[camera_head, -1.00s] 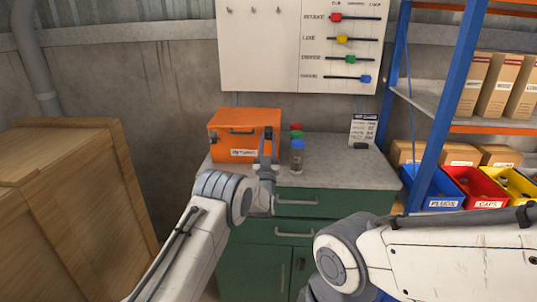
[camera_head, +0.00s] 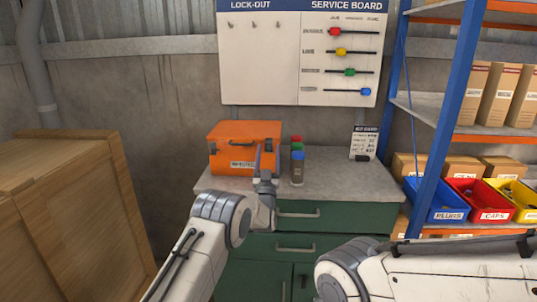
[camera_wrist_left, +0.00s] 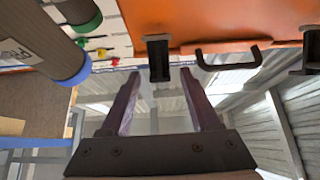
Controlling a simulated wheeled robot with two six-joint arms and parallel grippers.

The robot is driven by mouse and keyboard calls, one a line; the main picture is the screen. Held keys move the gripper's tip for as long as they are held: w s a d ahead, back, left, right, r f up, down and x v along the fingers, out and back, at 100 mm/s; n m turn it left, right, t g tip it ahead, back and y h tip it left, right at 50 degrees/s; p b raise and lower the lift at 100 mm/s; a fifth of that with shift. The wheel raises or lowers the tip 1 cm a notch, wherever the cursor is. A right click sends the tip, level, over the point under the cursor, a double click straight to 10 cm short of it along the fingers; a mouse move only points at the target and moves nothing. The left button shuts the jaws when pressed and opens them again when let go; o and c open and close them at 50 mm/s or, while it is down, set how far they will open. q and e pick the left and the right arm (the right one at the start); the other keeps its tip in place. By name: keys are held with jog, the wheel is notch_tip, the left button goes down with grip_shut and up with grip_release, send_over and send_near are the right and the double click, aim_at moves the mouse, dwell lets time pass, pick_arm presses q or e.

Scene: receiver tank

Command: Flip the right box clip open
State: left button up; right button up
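The orange box (camera_head: 243,136) stands shut on the bench top, and its front also fills the upper right of the left wrist view (camera_wrist_left: 230,18). The right box clip (camera_wrist_left: 158,60) is a dark latch on that front; I cannot tell how far it is flipped. The other clip (camera_wrist_left: 311,52) and a black handle (camera_wrist_left: 228,62) lie to its right in the wrist view. My left gripper (camera_wrist_left: 160,77) is open, its fingertips on either side of the right clip, with no clear contact. In the head view this gripper (camera_head: 264,164) hides that clip. My right gripper is out of view.
Canisters with red, green and blue caps (camera_head: 297,168) stand close to the right of my left gripper. A small sign (camera_head: 364,141) is further right on the bench (camera_head: 338,178). A wooden crate (camera_head: 62,205) stands left, a shelf with bins (camera_head: 447,200) right.

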pick_arm(q)
jog(key=shift+s+f, duration=0.1)
jog(key=b+v, duration=0.1)
jog(key=v, duration=0.9)
jog(key=shift+b, duration=0.4)
jog(key=shift+s, duration=0.1)
